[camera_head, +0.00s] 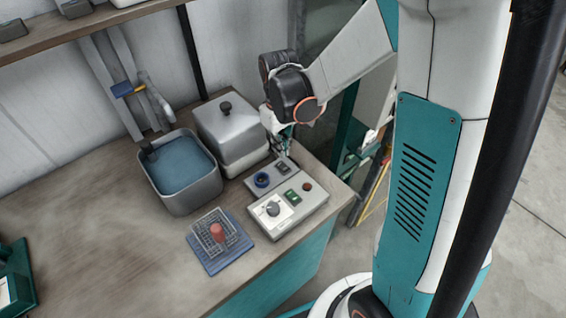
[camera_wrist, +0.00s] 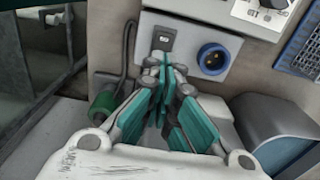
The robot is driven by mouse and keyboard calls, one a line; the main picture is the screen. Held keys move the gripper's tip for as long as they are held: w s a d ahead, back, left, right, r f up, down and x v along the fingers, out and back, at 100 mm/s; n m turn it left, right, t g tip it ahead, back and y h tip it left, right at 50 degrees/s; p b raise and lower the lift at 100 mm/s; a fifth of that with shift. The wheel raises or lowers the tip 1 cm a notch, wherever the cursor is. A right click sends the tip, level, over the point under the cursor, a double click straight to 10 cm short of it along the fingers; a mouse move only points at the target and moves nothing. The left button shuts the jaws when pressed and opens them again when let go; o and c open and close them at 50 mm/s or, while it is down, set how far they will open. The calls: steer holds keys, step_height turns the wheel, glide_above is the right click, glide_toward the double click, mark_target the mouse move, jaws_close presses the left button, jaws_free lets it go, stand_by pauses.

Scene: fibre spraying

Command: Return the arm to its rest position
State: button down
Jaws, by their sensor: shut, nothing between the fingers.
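My gripper (camera_head: 284,140) is at the back right of the bench in the head view, low beside the lidded grey box and just behind the small socket panel. In the wrist view its teal fingers (camera_wrist: 164,84) are close together, with nothing seen between them. The fingertips point at the socket panel (camera_wrist: 205,45), near its black switch and blue round socket (camera_wrist: 212,59). I cannot tell whether they touch the panel. My arm reaches over from the right and bends down at a dark joint.
A lidded grey box (camera_head: 226,122) stands just left of my gripper, with an open basin (camera_head: 213,188) of blue liquid beyond it. A control box (camera_head: 312,208) sits at the bench's right edge. A wire rack (camera_head: 205,232) stands on a blue mat (camera_head: 218,264).

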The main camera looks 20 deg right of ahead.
steer(key=shift+r+p, duration=0.4)
steer(key=shift+r, duration=0.45)
steer(key=s+r+m+t+b, duration=0.3)
steer(key=s+r+t, duration=0.4)
steer(key=s+r, duration=0.6)
steer(key=shift+s+m, duration=0.3)
steer(key=shift+s, duration=0.7)
